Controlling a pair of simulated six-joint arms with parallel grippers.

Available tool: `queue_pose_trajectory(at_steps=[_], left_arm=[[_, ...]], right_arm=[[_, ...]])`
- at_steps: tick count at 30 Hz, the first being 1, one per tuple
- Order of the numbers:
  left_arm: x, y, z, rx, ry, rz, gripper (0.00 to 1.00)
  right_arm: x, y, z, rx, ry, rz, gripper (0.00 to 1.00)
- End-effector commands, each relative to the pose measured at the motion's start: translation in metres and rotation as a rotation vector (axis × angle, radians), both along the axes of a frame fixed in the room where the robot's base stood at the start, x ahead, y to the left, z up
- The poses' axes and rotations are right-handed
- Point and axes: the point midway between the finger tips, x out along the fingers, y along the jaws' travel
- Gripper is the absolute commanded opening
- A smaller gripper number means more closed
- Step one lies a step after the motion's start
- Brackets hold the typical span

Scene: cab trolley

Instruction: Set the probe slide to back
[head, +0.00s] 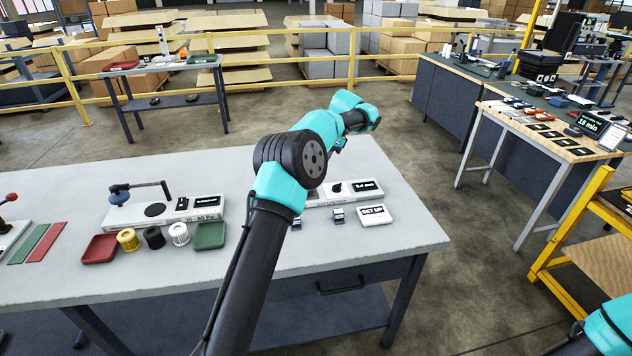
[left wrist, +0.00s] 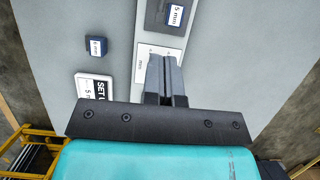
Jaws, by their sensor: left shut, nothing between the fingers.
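I cannot clearly pick out the probe slide. My right gripper is out of view; only part of that arm shows at bottom right.
Labelled blocks (head: 338,215) and a SET UP card (head: 375,215) lie in front of the device; the card (left wrist: 94,86) also shows in the left wrist view. Left of my arm stand another device (head: 165,212), spools (head: 153,238), a red tray (head: 99,248) and a green tray (head: 209,235).

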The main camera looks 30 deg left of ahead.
Motion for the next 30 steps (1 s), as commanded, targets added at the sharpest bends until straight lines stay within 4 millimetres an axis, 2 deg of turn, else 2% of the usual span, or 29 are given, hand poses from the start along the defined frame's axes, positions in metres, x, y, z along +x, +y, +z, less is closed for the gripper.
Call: queue_pose_trajectory(at_steps=[11,17,23,30], left_arm=[[0.0,-0.002,0.0,0.003,0.006,-0.002,0.0],[-0.003,0.002,-0.009,0.003,0.007,-0.002,0.0],[-0.009,0.01,-0.034,0.002,0.008,-0.001,0.0],[-0.019,0.022,-0.072,0.002,0.008,-0.001,0.0]], right_arm=[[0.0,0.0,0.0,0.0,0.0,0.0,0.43],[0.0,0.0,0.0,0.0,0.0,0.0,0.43],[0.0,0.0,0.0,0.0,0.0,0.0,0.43],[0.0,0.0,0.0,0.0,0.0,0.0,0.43]])
